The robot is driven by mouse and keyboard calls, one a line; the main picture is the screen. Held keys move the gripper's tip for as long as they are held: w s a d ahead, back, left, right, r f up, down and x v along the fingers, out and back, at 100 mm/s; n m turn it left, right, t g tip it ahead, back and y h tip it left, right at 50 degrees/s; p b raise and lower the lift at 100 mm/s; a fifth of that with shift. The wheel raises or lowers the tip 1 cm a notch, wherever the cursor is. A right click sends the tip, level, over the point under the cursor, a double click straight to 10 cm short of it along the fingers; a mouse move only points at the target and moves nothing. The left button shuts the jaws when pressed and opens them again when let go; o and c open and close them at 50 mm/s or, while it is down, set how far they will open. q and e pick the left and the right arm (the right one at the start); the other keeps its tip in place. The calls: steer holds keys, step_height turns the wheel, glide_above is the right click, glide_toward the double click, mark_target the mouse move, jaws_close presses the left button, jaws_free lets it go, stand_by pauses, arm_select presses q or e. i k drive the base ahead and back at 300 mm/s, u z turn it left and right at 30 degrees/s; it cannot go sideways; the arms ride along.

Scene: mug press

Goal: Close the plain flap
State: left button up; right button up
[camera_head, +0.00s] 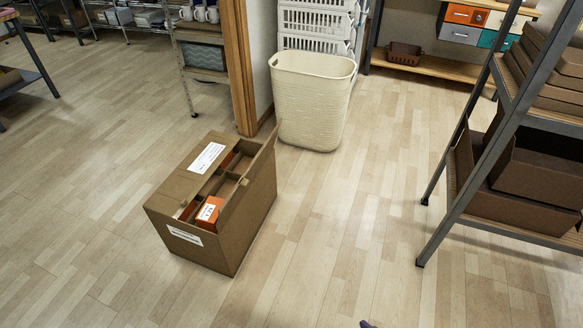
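An open cardboard box (190,245) stands on the floor left of the middle. Its flap with a white label (206,158) lies flat over the left part of the top. The plain flap (262,152) stands up steeply along the right edge, seen nearly edge-on. Between the flaps, an orange carton (209,209) and cardboard dividers show inside. A small purple tip (367,324) pokes in at the bottom edge, right of centre. It may be part of my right gripper, but too little shows to tell. My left gripper is not in view.
A cream basket (312,100) stands behind the box, near a wooden post (238,65). A metal shelf (500,110) with cardboard boxes stands at the right. The floor (330,240) between box and shelf is clear.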

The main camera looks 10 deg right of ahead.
mark_target(233, 199)
steer(key=u, duration=0.15)
steer(key=k, duration=0.35)
steer(key=z, duration=0.65)
steer(key=i, duration=0.8)
steer(key=u, duration=0.75)
steer(key=i, duration=0.45)
steer(key=u, duration=0.45)
